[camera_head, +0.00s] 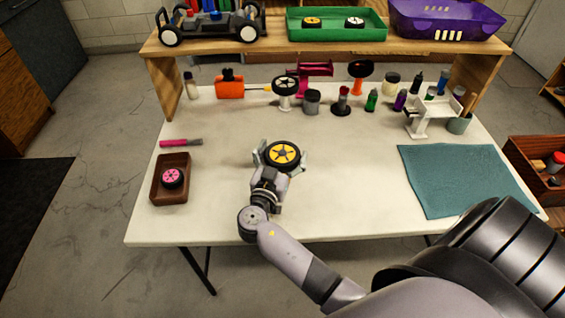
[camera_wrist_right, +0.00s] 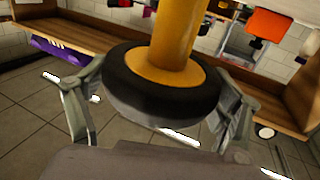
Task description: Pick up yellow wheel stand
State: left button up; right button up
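The yellow wheel stand (camera_head: 283,154) shows in the head view as a black tyre with a yellow hub near the middle of the table. In the right wrist view, which looks upside down, its thick yellow stem (camera_wrist_right: 178,38) joins the hub inside the black tyre (camera_wrist_right: 125,88). My right gripper (camera_head: 281,158) has one finger on each side of the tyre; in the wrist view the fingers (camera_wrist_right: 155,105) appear to press against it. The foot of the stand is hidden, so I cannot tell whether it touches the table. My left gripper is not in view.
A brown tray (camera_head: 157,190) with a pink wheel (camera_head: 172,177) and a pink marker (camera_head: 181,142) lie left. A teal mat (camera_head: 460,180) lies right. Another wheel stand (camera_head: 285,88), a white stand (camera_head: 432,119) and several bottles line the back under the shelf (camera_head: 275,46).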

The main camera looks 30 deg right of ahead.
jog(key=c, duration=0.6)
jog(key=shift+r, duration=0.1)
jog(key=shift+c, duration=0.2)
